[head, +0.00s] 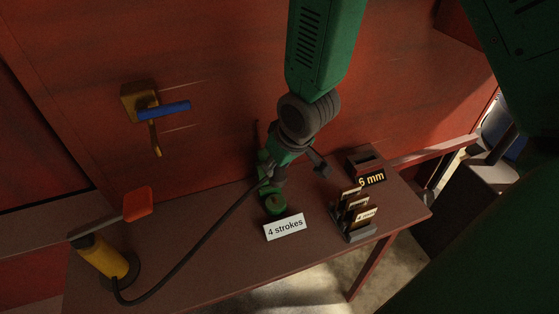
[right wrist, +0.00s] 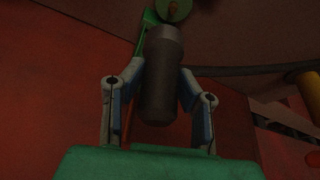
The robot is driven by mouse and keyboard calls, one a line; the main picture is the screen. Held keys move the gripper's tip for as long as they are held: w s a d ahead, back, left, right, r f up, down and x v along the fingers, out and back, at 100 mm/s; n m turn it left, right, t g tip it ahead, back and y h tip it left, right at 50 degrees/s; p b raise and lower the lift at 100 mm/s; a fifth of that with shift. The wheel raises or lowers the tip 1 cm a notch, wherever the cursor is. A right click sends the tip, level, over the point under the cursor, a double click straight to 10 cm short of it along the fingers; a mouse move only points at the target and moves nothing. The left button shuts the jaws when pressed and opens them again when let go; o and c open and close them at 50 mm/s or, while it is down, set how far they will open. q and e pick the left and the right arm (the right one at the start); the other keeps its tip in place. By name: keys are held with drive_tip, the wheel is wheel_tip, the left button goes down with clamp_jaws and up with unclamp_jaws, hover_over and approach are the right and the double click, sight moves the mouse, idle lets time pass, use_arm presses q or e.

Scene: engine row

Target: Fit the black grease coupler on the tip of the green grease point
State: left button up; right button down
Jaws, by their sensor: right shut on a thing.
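The black grease coupler (right wrist: 160,75) is a dark cylinder between the fingers of my right gripper (right wrist: 158,95) in the right wrist view. My right gripper, also in the head view (head: 268,178), is shut on it just above the table; there the coupler is mostly hidden. The green grease point (head: 275,207) sits on the table close below the gripper, behind the "4 strokes" label. Its round green part with a brownish centre shows in the right wrist view (right wrist: 173,8), just beyond the coupler's far end. A gap or contact there cannot be told. My left gripper is not in view.
A black hose (head: 190,255) runs from the yellow grease pump (head: 104,258) toward my right gripper. The "4 strokes" label (head: 284,227), a card rack (head: 355,222) and a "6 mm" block (head: 367,165) stand nearby. A blue-handled valve (head: 164,110) is on the red wall.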

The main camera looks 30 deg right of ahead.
sight(272, 179)
drive_tip(key=a+f, duration=0.1)
drive_tip(key=f+b, duration=0.1)
drive_tip(key=shift+a+f+b, duration=0.3)
drive_tip(key=shift+a+f, duration=0.15)
drive_tip(key=shift+f, duration=0.2)
drive_tip(key=shift+f+b, duration=0.3)
drive_tip(key=shift+b, duration=0.1)
drive_tip(key=shift+d+f, duration=0.25)
drive_tip(key=shift+d, duration=0.2)
drive_tip(key=shift+d+f, duration=0.15)
drive_tip(key=shift+d, duration=0.45)
drive_tip(key=shift+a, duration=0.6)
drive_tip(key=shift+a+r, duration=0.2)
drive_tip(key=shift+a, duration=0.1)
drive_tip(key=shift+d, duration=0.4)
drive_tip(key=shift+d+f, duration=0.2)
drive_tip(key=shift+d, duration=0.4)
drive_tip(key=shift+a+r+p, duration=0.2)
drive_tip(key=shift+a+p, duration=0.1)
drive_tip(key=shift+a, duration=0.65)
drive_tip(key=shift+d+f, duration=0.15)
drive_tip(key=shift+d, duration=0.25)
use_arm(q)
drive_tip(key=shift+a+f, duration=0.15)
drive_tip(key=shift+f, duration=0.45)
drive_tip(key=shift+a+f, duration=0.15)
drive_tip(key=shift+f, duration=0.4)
